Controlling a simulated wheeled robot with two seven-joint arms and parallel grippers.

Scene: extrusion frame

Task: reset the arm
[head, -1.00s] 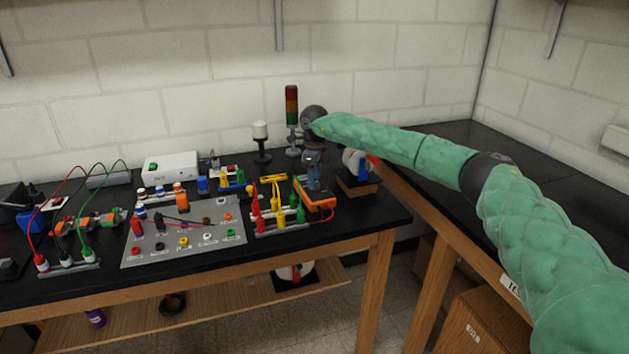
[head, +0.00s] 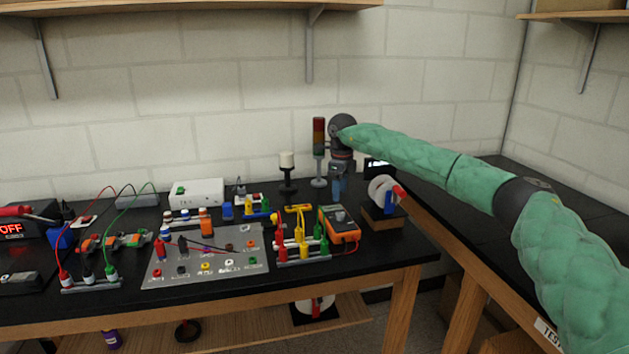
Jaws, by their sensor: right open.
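My right arm, in a green quilted sleeve, comes in from the right of the head view and reaches over the black workbench (head: 385,250). Its right gripper (head: 338,190) points down from the dark wrist. It is open and holds nothing that I can see. It is above and behind the orange multimeter (head: 341,222), and left of the white spool on a wooden block (head: 382,216). The fingertips are small and partly blend with what is behind them. My left gripper is not in view.
A grey panel with coloured sockets (head: 207,268) and a rack of coloured plugs (head: 302,252) stand at the front. A signal tower (head: 319,150) and a white-topped post (head: 287,172) stand behind. A side bench (head: 590,215) is at right. Wall shelves (head: 180,8) hang above.

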